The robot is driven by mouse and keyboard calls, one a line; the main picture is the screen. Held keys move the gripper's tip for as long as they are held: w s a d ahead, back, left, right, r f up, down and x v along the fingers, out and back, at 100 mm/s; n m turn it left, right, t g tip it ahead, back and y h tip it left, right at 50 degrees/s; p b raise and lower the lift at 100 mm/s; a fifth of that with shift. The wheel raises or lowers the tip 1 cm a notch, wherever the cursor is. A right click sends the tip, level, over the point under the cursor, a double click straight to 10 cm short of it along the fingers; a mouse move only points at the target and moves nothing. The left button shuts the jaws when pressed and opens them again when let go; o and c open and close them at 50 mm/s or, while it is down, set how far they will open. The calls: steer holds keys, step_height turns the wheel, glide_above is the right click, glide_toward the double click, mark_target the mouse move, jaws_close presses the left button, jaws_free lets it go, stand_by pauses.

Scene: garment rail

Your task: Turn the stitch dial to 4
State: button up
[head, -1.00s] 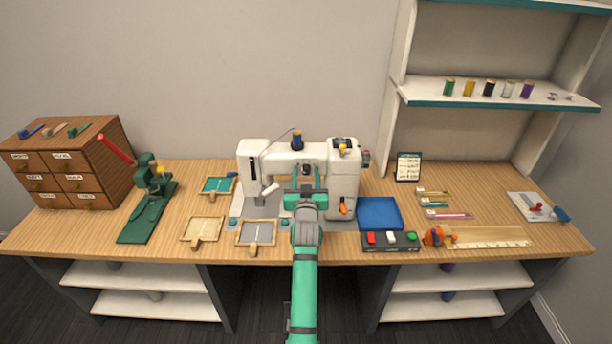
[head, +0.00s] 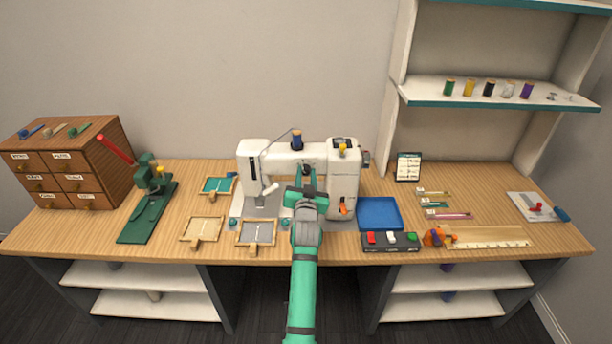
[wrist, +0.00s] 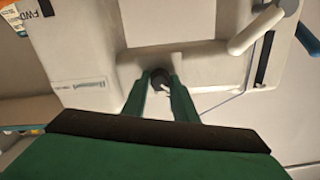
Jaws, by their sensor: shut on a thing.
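The white sewing machine (head: 342,190) stands at the middle of the table; its front also fills much of the wrist view (wrist: 82,52). The stitch dial (wrist: 160,76) is a small dark round knob on the machine's front, partly hidden by my fingers. It also shows in the head view (head: 306,168) just beyond my gripper (head: 306,179). In the wrist view my gripper (wrist: 161,84) has its two green fingertips on either side of the dial, shut on it. I cannot read the dial's number or pointer.
A blue thread spool (head: 297,140) tops the machine. A blue tray (head: 379,213) and a button box (head: 390,242) lie to the right. Framed pieces (head: 256,232) lie front left. A green press (head: 148,212) stands farther left. A small card (head: 408,167) stands at the back right.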

steer(key=m, duration=0.6)
steer(key=shift+a, duration=0.1)
steer(key=m, duration=0.6)
steer(key=shift+f+m, duration=0.1)
steer(key=shift+m, duration=0.2)
stand_by(0.3)
steer(key=o, duration=1)
steer(key=shift+o, duration=0.2)
steer(key=shift+s, duration=0.15)
steer(key=s, duration=1)
steer(key=shift+s, duration=0.3)
